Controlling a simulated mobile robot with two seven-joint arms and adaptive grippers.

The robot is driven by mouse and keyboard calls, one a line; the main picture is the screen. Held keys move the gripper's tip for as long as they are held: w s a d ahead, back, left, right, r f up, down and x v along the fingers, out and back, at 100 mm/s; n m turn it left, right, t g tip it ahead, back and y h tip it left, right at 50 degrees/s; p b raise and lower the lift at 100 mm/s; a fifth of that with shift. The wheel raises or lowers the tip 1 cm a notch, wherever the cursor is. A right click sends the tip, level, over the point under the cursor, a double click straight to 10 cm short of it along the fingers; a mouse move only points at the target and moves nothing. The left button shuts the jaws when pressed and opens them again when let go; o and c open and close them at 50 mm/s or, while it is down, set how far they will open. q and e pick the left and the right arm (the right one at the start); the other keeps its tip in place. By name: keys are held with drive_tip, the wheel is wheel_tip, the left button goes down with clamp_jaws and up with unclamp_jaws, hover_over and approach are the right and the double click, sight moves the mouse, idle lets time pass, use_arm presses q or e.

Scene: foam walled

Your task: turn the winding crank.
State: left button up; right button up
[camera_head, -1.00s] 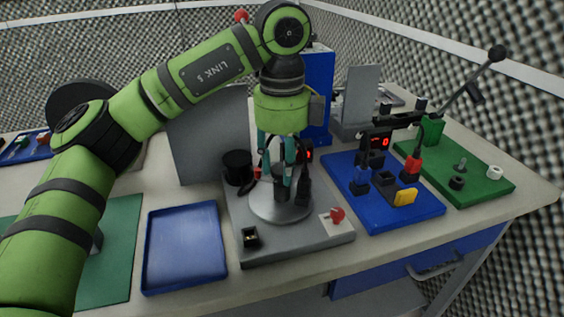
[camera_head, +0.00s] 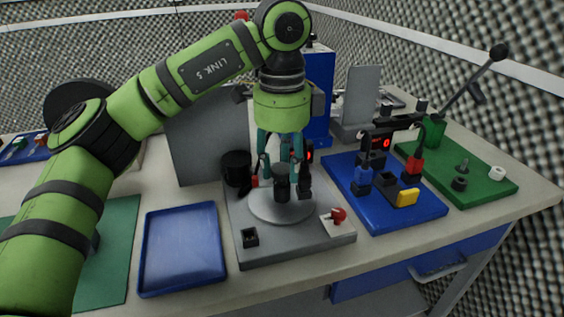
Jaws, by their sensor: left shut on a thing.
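The winding station is a grey base (camera_head: 290,236) on the table in the middle of the view. A round light-grey disc (camera_head: 262,208) lies on it, with the dark upright crank handle (camera_head: 282,188) over the disc. My left gripper (camera_head: 283,172) points straight down from above and is shut on the crank handle; its fingers partly hide it. A black spool (camera_head: 236,168) stands at the back left of the base. A red knob (camera_head: 338,215) sits on a pale plate at the right front, and a small black socket (camera_head: 249,237) at the left front. My right gripper is not in view.
A blue tray (camera_head: 183,250) lies empty left of the base. A blue board (camera_head: 405,218) with small blocks stands to the right, then a green board (camera_head: 483,189) with a long lever (camera_head: 474,78). A grey panel (camera_head: 205,140) and a blue box (camera_head: 319,85) stand behind.

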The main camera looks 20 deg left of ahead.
sight(282, 168)
use_arm(q)
drive_tip(key=shift+n, duration=0.7)
drive_tip(key=o, duration=1.1)
drive_tip(key=shift+o, duration=0.2)
drive_tip(key=shift+r, duration=0.1)
wheel_tip(282, 168, up, 12)
